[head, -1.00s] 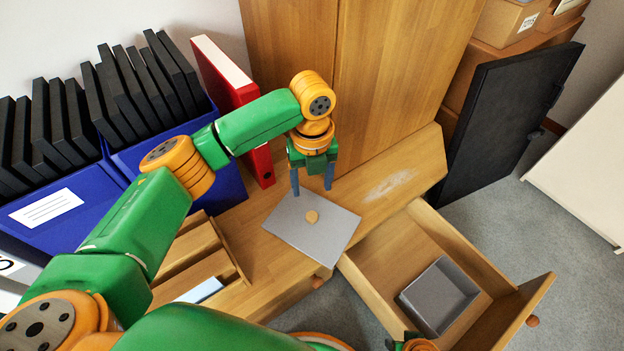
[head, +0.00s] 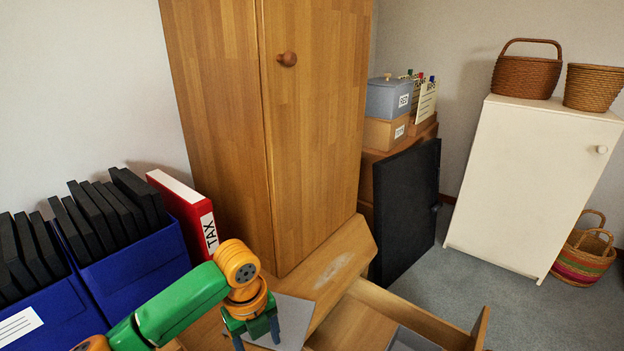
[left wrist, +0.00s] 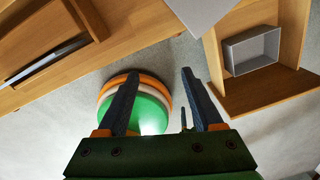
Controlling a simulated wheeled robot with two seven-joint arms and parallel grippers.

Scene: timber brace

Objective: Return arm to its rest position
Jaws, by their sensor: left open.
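My left arm comes in from the lower left in the head view. Its gripper (head: 257,338) points down with its two dark fingers apart and nothing between them. It is over or just in front of a grey sheet (head: 294,316) on the wooden top. In the left wrist view the left gripper (left wrist: 160,74) is also open and empty, and a corner of the grey sheet (left wrist: 200,12) shows at the top. My right gripper cannot be made out in either view.
An open wooden drawer (head: 420,316) lies right of the sheet; the left wrist view shows a grey box (left wrist: 252,50) in it. Blue bins of black folders (head: 130,262) and a red binder (head: 185,205) stand left. A tall wooden cabinet (head: 315,130) rises behind. A black panel (head: 407,210) leans right.

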